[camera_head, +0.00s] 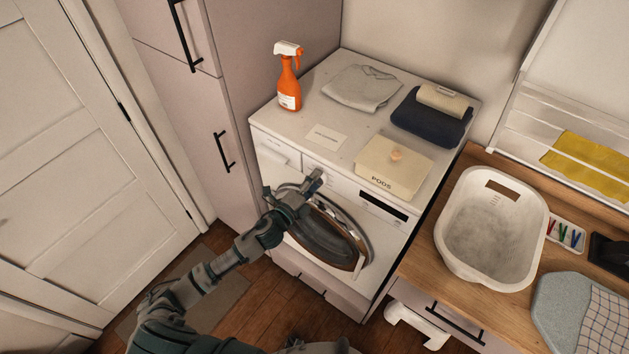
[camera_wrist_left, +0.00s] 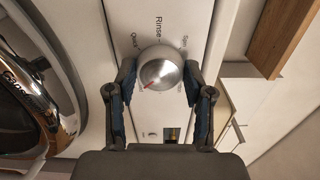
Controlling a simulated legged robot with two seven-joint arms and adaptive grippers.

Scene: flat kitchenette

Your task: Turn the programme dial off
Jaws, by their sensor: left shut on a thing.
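The programme dial (camera_wrist_left: 160,73) is a round silver knob on the washing machine's white control panel. In the left wrist view its red pointer mark is at the lower left, and the words Rinse, Quick and part of another label show around it. My left gripper (camera_head: 317,178) reaches the panel from the front. In the left wrist view its two fingers (camera_wrist_left: 158,82) stand on either side of the dial, shut on it. In the head view the gripper mostly hides the dial. The washing machine (camera_head: 283,225) has its round door below the panel. My right gripper is not in view.
On the machine's top stand an orange spray bottle (camera_head: 289,80), a folded grey cloth (camera_head: 361,88), a navy towel (camera_head: 425,122) and a PODS box (camera_head: 385,178). A white basket (camera_head: 453,236) stands on the wooden counter at the right. Tall cabinets (camera_head: 182,110) border the left.

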